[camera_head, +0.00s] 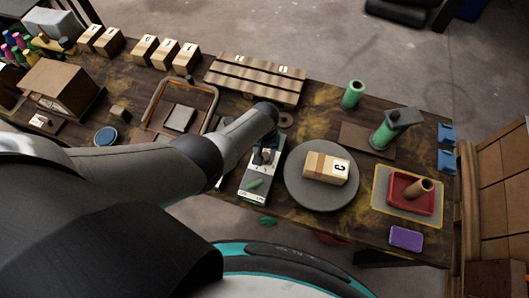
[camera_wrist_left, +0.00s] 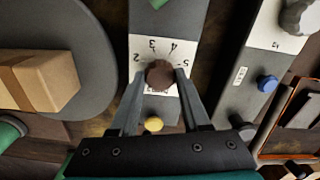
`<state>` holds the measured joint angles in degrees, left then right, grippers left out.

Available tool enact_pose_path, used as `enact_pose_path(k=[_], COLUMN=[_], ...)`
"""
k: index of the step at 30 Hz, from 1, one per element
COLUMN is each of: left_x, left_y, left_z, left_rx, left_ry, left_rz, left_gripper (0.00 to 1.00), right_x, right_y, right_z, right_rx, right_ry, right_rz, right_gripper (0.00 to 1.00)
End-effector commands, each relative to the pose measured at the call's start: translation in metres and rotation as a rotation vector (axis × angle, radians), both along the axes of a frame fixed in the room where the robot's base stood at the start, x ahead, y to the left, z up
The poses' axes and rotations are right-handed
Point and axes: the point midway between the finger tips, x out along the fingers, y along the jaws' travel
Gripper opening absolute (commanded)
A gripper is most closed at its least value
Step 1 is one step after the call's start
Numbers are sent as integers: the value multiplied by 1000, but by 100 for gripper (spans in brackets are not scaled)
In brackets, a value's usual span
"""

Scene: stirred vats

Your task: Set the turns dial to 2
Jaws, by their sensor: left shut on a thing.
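The turns dial is a dark brown round knob (camera_wrist_left: 159,73) on a white scale with the numerals 2, 3, 4 and 5, in the left wrist view. The scale is on a grey control box (camera_wrist_left: 170,20), which also shows in the head view (camera_head: 247,196). My left gripper (camera_wrist_left: 163,80) is shut on the knob, one finger on each side. In the head view my left gripper (camera_head: 265,152) is over the box, its fingers mostly hidden by the arm. I cannot tell which numeral the knob points to. My right gripper is not in view.
A yellow button (camera_wrist_left: 153,124) is on the same box, close to my fingers. A second grey panel with a blue button (camera_wrist_left: 267,83) stands beside it. A red tray (camera_head: 398,194) is farther right.

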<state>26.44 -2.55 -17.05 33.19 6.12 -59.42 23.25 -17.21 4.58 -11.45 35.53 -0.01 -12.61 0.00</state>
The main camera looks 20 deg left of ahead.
Motion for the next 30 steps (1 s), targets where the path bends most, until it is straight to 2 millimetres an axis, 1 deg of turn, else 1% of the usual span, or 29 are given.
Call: enact_pose_path(k=[8,9,16,17,25,30], left_x=[0,0,0,0,0,0], left_y=[0,0,0,0,0,0], left_z=[0,0,0,0,1,14], left_rx=[-1,-1,-1,-1,-1,-1], left_ry=[2,2,1,1,0,-2], left_rz=[5,5,4,3,2,2], left_gripper=[0,49,75,76,76,76], right_x=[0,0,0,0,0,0], right_y=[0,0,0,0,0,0], right_z=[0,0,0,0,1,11], right_rx=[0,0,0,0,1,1], right_ry=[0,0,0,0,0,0], right_rz=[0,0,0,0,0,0], right_gripper=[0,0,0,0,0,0])
